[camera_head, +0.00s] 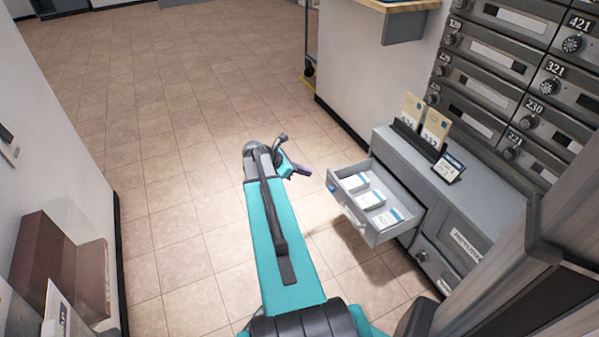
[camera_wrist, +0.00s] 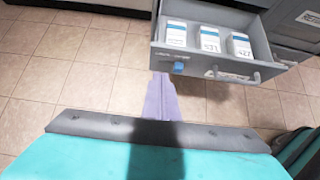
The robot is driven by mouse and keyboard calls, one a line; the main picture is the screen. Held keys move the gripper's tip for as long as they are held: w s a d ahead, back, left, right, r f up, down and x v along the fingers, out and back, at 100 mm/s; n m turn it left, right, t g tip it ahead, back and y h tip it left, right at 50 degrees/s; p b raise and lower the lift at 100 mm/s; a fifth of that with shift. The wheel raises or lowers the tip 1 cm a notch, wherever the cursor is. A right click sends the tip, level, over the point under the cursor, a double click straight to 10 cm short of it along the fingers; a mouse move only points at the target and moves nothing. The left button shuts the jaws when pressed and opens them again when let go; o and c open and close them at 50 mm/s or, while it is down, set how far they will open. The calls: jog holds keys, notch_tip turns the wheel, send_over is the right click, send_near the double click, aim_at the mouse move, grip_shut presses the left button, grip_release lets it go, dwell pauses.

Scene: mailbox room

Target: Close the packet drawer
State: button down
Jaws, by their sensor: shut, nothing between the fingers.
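The packet drawer (camera_head: 398,234) is pulled out of the grey cabinet under the mailboxes. Several white packets with blue bands lie inside it. Its front carries a bar handle (camera_head: 354,218) and a small blue square part near one end. In the wrist view the drawer front (camera_wrist: 197,66) faces me, with the handle (camera_wrist: 232,76) to the right and the blue part (camera_wrist: 178,67) to the left. My gripper (camera_head: 304,171) is shut and empty, left of the drawer and apart from it in the head view. In the wrist view its purple fingers (camera_wrist: 160,82) point toward the drawer's left front corner; contact cannot be told.
The grey cabinet (camera_head: 485,205) holds a card rack (camera_head: 415,140) and a small sign (camera_head: 449,168) on top. A lower drawer (camera_head: 433,262) is closed. A wall of mailboxes rises behind. Tiled floor is clear left of the drawer. A brown box (camera_head: 60,265) stands at the left wall.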

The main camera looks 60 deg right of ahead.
aim_at(329, 173)
jog(key=shift+s+d+f+b, duration=0.5)
jog(key=shift+s+d+f, duration=0.15)
jog(key=shift+d, duration=0.45)
jog(key=shift+s+d+f+b, duration=0.55)
jog(key=shift+s+d, duration=0.25)
jog(key=shift+d, duration=0.35)
jog(key=shift+s+d+f+b, duration=0.45)
jog(key=shift+s+d+f, duration=0.2)
jog(key=shift+d, duration=0.45)
jog(key=shift+d+r, duration=0.15)
